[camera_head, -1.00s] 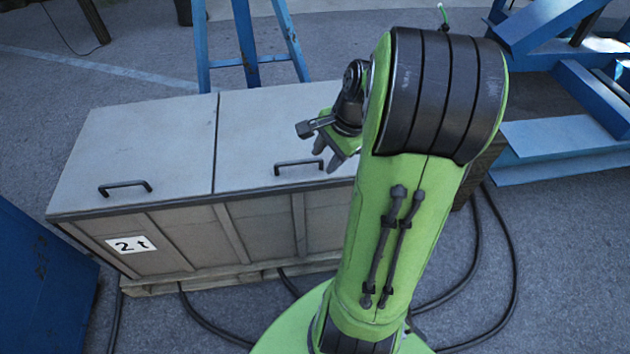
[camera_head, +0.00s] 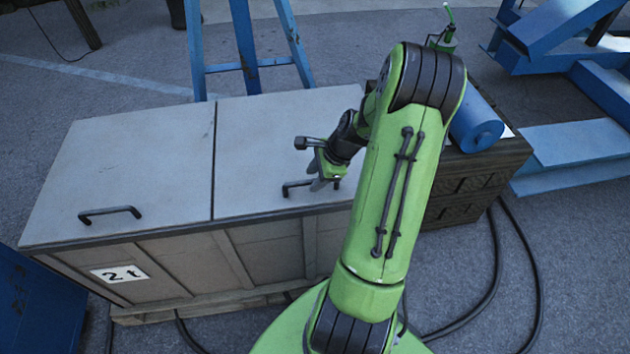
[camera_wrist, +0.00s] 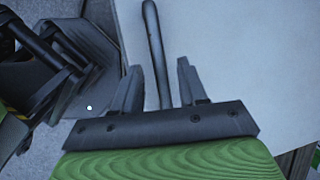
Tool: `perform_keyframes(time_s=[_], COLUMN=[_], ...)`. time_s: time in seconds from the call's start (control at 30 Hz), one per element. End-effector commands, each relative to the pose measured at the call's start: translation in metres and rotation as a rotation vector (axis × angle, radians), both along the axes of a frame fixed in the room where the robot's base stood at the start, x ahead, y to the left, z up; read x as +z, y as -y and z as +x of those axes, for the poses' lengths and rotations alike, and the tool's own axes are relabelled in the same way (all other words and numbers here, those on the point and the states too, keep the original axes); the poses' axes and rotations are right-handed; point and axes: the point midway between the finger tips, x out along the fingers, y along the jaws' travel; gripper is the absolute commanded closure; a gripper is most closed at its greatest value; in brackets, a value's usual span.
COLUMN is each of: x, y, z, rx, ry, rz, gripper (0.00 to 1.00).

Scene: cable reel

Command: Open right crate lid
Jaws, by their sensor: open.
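The crate has two pale grey lids, each with a dark bar handle near its front edge. The right lid (camera_head: 265,125) is shut, and its handle (camera_head: 293,187) is partly covered by my gripper (camera_head: 322,182). The left lid (camera_head: 130,165) is shut too, with its handle (camera_head: 110,213) clear. In the wrist view the right lid (camera_wrist: 230,60) fills the upper right. The right lid's handle (camera_wrist: 153,45) runs up between the two fingers of my gripper (camera_wrist: 157,82). The fingers stand apart on either side of it; whether they touch it I cannot tell.
A blue cylinder (camera_head: 476,128) rests on a dark crate (camera_head: 470,185) to the right of the lidded crate. A blue trestle (camera_head: 245,45) stands behind, and blue steel beams (camera_head: 570,150) lie at the right. Black cables (camera_head: 520,260) lie on the floor.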

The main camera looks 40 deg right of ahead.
Motion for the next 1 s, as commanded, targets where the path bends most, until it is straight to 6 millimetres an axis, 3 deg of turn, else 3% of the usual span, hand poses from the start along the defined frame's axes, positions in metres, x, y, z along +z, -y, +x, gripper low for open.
perform_keyframes(time_s=[0.3,0.6,1.0], x=[-0.0044,-0.0043,-0.0005], y=[-0.001,-0.001,-0.0007], z=[0.0024,0.0022,0.0029], rx=[-0.001,-0.001,0.0], ry=[0.0,0.0,-0.003], rz=[-0.001,-0.001,0.001], gripper=[0.58,1.0,1.0])
